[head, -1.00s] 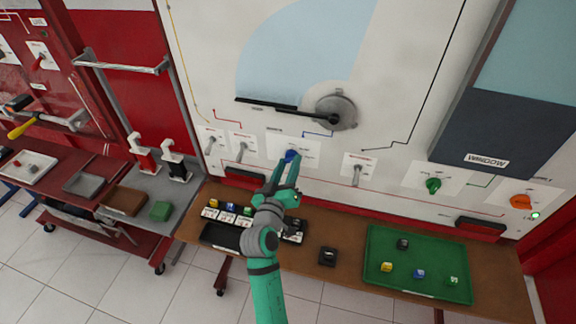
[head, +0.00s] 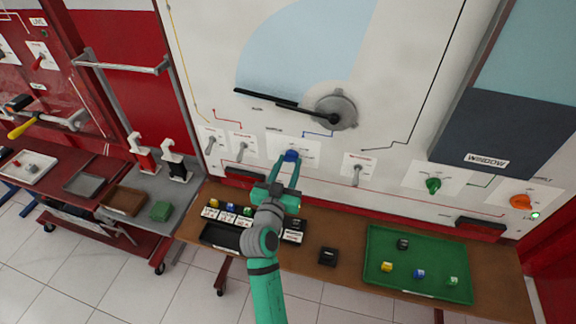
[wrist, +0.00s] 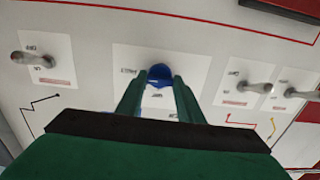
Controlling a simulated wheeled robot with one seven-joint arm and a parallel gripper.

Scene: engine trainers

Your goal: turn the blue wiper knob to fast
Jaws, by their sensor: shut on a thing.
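The blue wiper knob (head: 290,155) sits on a white label plate on the upright panel, below the wiper motor. It also shows in the wrist view (wrist: 160,75), between the fingertips. My gripper (head: 287,162) reaches up to it from below, and its two green fingers are shut on the knob from either side. In the wrist view my gripper (wrist: 158,88) covers the lower part of the plate, and the small lettering is too blurred to tell the knob's setting. The black wiper arm (head: 285,103) runs left from the round grey motor (head: 336,110), tilted slightly.
Metal toggle levers (head: 241,150) stand left of the knob and another lever (head: 357,171) to its right. A green knob (head: 433,185) and an orange knob (head: 521,202) are farther right. Below is a brown table with a green tray (head: 378,240) and labelled bins (head: 226,217).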

